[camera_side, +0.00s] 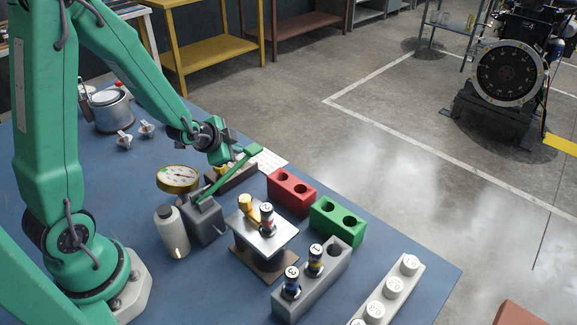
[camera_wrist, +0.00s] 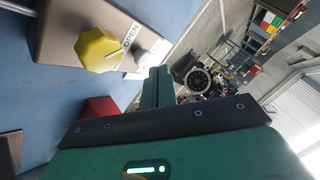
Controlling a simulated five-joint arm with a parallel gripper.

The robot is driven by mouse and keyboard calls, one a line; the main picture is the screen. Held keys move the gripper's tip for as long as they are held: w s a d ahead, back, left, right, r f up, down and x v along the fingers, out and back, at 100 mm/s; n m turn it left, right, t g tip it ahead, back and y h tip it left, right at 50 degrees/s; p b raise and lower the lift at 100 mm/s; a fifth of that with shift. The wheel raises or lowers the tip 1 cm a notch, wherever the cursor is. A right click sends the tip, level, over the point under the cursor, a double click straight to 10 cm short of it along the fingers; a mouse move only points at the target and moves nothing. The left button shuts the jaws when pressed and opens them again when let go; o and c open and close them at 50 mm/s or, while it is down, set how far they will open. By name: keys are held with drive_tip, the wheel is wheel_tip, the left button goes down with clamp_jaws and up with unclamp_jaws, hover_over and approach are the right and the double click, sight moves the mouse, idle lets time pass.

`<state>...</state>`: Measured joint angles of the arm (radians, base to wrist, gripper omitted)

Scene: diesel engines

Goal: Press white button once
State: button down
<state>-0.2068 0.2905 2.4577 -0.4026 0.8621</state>
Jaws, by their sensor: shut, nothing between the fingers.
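A pale, blurred round part (camera_wrist: 150,54), which looks like the white button, shows in the wrist view beside the yellow knob (camera_wrist: 99,50) marked OPEN. Both are on a brown-grey box (camera_wrist: 58,32). In the side view this box (camera_side: 238,175) stands behind the red block, and my gripper partly covers it; I cannot make out the button there. My gripper (camera_wrist: 158,72) is shut and empty. Its fingertips appear close to the pale part in the wrist view, but I cannot tell whether they touch. In the side view my gripper (camera_side: 256,151) is above the box.
A gauge (camera_side: 178,178), a white bottle (camera_side: 171,232), a metal stand (camera_side: 265,230), a red block (camera_side: 292,190), a green block (camera_side: 338,222) and a grey block (camera_side: 335,270) crowd the blue table (camera_side: 415,272). A metal pot (camera_side: 107,110) stands at the left.

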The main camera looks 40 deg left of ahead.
drive_tip(key=shift+r, duration=0.1)
idle(0.3)
wheel_tip(320, 180, up, 5)
drive_tip(key=shift+f, duration=0.1)
idle(0.6)
idle(0.6)
drive_tip(key=s+d+r+n+g+h, duration=0.1)
drive_tip(key=s+d+r+n, duration=0.2)
drive_tip(key=s+r, duration=0.3)
drive_tip(key=s+d+r+n+g+h, duration=0.1)
drive_tip(key=s+d+r+n, duration=0.3)
drive_tip(key=s, duration=0.9)
wheel_tip(320, 180, up, 4)
drive_tip(key=shift+s+d+f+n+g, duration=0.2)
drive_tip(key=shift+d+f+n+g, duration=0.1)
drive_tip(key=shift+d+g, duration=0.5)
